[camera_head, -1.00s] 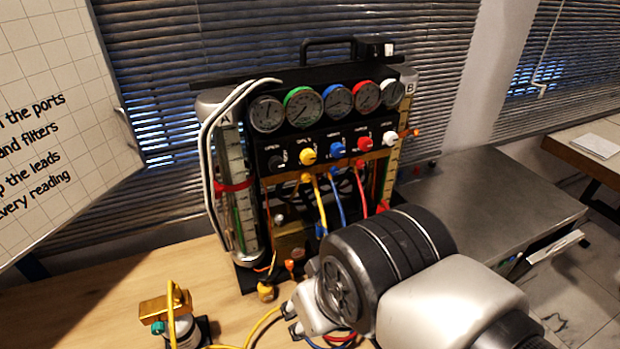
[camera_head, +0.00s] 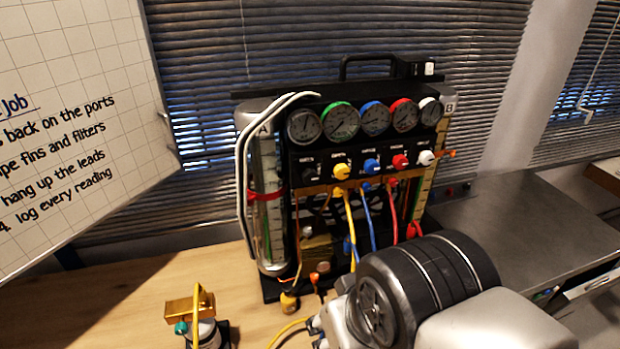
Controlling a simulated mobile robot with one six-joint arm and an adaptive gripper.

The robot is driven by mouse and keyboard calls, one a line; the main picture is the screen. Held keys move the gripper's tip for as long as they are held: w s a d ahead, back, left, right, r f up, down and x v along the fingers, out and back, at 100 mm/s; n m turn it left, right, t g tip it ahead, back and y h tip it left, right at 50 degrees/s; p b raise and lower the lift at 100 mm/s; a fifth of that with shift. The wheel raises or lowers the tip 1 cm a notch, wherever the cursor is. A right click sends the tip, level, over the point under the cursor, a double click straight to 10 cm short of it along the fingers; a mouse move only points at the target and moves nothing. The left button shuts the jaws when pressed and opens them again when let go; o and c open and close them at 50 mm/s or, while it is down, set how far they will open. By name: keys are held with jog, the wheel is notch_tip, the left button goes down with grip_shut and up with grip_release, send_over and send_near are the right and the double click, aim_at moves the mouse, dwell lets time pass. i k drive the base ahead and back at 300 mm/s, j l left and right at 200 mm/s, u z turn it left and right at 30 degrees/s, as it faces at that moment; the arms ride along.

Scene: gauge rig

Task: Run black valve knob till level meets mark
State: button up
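The black valve knob (camera_head: 308,174) is at the left end of the knob row on the gauge rig, dark against the black panel. Sight tube A (camera_head: 268,222) stands upright at the rig's left side. A red band (camera_head: 265,195) circles it at mid-height, and a green strip shows lower down. The exact liquid level is too small to tell. My gripper (camera_head: 318,326) is low in front of the rig, apart from the black knob. Its fingers are partly hidden by my wrist and the frame's bottom edge, so its opening is unclear.
Yellow (camera_head: 342,172), blue (camera_head: 371,166), red (camera_head: 400,162) and white (camera_head: 426,158) knobs sit to the right, with hoses below. Tube B (camera_head: 424,185) is at the right. A brass-topped fitting (camera_head: 190,308) stands at front left. The wooden bench (camera_head: 130,310) is clear at left.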

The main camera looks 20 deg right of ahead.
aim_at(309, 176)
jog(key=k+l+z, duration=0.1)
jog(key=k+z, duration=0.25)
jog(key=k+l+z, duration=0.35)
jog(key=k, duration=0.2)
jog(key=j, duration=0.1)
